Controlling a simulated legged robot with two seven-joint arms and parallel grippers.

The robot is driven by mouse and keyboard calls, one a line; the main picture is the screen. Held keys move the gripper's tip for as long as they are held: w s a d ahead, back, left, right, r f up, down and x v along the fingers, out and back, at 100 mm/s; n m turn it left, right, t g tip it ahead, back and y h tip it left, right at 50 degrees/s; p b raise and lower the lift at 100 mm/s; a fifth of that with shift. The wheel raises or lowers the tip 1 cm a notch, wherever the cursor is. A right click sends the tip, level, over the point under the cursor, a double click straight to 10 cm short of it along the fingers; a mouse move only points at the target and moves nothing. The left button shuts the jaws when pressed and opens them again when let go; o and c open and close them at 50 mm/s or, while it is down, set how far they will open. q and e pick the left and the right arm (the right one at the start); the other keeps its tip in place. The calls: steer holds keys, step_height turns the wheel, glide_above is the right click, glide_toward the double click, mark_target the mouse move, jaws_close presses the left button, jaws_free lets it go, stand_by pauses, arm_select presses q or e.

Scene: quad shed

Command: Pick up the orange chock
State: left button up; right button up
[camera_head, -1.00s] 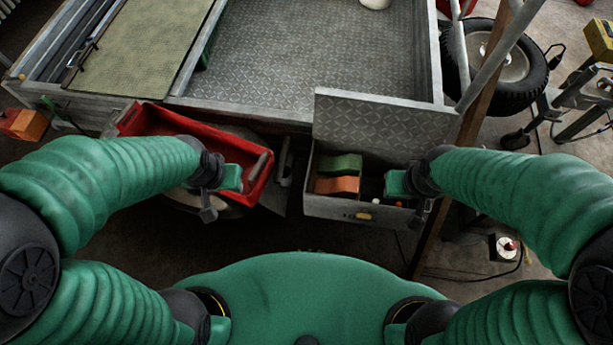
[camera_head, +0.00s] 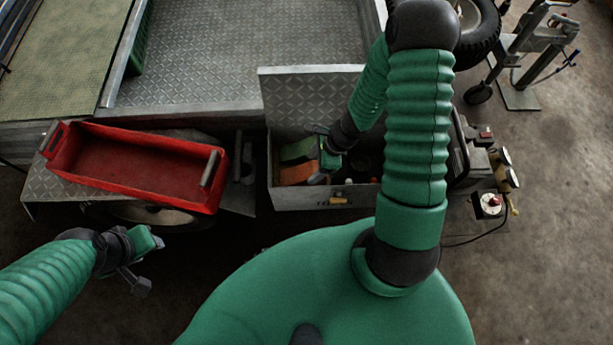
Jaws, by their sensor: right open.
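The orange chock (camera_head: 297,172) lies in an open metal toolbox (camera_head: 310,197), in its left part. A green chock (camera_head: 299,150) lies right behind it. My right gripper (camera_head: 326,160) is open and reaches down into the box at the right ends of the two chocks. Whether it touches the orange chock I cannot tell. My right arm hides part of the box's right side. My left gripper (camera_head: 150,240) is at the lower left, away from the box, below the red tray. Its fingers are too unclear to show whether it is open.
The toolbox's raised tread-plate lid (camera_head: 310,95) stands behind the chocks. A red tray (camera_head: 140,170) with a grey handle sits left of the box. A trailer bed (camera_head: 250,45) lies behind. A machine with gauges (camera_head: 485,165) stands to the right.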

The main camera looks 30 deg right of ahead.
mark_target(310, 169)
steer(key=b+x, duration=0.1)
steer(key=x, duration=0.2)
steer(key=shift+d+f, duration=0.15)
steer(key=shift+d, duration=0.05)
steer(key=b+x, duration=0.2)
steer(key=x, duration=0.3)
steer(key=shift+w+d+b, duration=0.1)
steer(key=shift+d+b, duration=0.05)
steer(key=shift+b, duration=0.25)
steer(key=shift+f, duration=0.1)
arm_select(q)
steer(key=x, duration=0.2)
steer(key=s+x, duration=0.1)
steer(key=x, duration=0.1)
steer(key=shift+w+d+f, duration=0.1)
steer(key=shift+f, duration=0.2)
arm_select(e)
steer(key=shift+c, duration=1.2)
jaws_close()
